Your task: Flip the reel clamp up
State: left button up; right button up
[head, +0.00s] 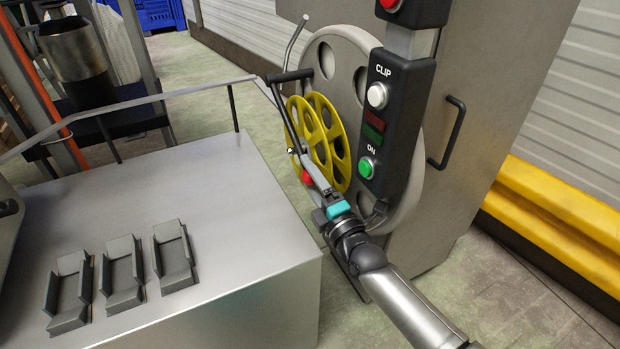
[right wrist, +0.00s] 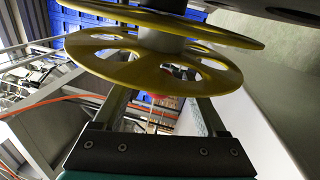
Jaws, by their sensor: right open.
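A yellow two-disc reel (head: 336,142) is mounted on the round grey plate of the machine. A red knob (head: 307,177), apparently the end of the reel clamp, shows at the reel's lower left; the rest of the clamp is hard to make out. My right gripper (head: 314,180) reaches up from below, its fingers beside the knob. In the right wrist view the gripper (right wrist: 162,100) is open, with the yellow reel (right wrist: 150,70) just beyond the fingers. A small red patch (right wrist: 152,96), likely the knob, shows between the fingers, partly hidden by the reel. My left gripper is not in view.
A control box (head: 392,125) with CLIP and ON buttons hangs right of the reel. A dark bent lever (head: 290,76) stands at its upper left. A metal table (head: 220,265) with several grey trays is at left, its edge close to my right gripper.

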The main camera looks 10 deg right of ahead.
jog(key=shift+w, duration=0.1)
jog(key=shift+c, duration=0.2)
jog(key=shift+f, duration=0.1)
jog(key=c, duration=1.1)
grip_shut()
jog(key=shift+f, duration=0.15)
